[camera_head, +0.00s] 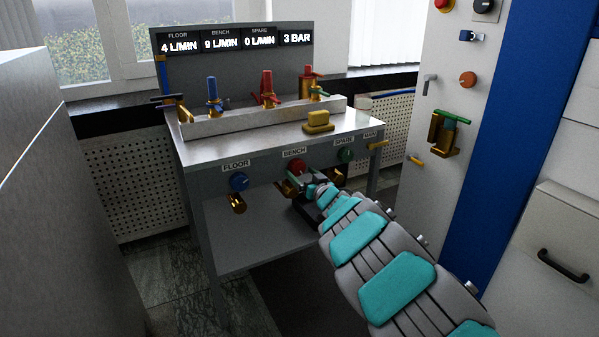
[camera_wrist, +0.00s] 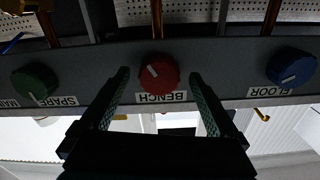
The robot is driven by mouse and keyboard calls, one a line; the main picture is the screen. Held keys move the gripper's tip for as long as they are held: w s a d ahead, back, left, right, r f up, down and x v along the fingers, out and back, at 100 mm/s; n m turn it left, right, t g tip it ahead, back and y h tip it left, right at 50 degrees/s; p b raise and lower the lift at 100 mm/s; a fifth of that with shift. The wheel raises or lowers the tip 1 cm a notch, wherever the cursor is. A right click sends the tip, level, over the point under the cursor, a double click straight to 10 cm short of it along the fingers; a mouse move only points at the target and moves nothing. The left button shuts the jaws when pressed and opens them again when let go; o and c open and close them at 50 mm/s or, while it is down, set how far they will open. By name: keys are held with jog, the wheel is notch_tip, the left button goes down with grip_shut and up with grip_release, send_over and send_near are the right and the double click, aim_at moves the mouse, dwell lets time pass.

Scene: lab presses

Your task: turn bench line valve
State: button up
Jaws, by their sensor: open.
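The bench line valve is a red round knob (camera_head: 297,167) with a white pointer mark, on the front panel of the steel bench beside the BENCH label (camera_head: 294,151). In the wrist view, which is upside down, the red knob (camera_wrist: 159,74) sits between and just beyond the fingertips of my gripper (camera_wrist: 160,80). The gripper is open, one finger on each side of the knob, with a gap on both sides. In the head view my gripper (camera_head: 305,184) is in front of the knob and partly covers the area below it.
A blue FLOOR knob (camera_head: 239,182) is to the left and a green SPARE knob (camera_head: 345,155) to the right. A brass spout (camera_head: 237,203) hangs below the blue knob. The display (camera_head: 178,44) reads floor 4, bench 9, spare 0 L/MIN. A white cabinet stands at right.

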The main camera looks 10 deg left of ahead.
jog(key=shift+x, duration=0.85)
jog(key=c, duration=1.4)
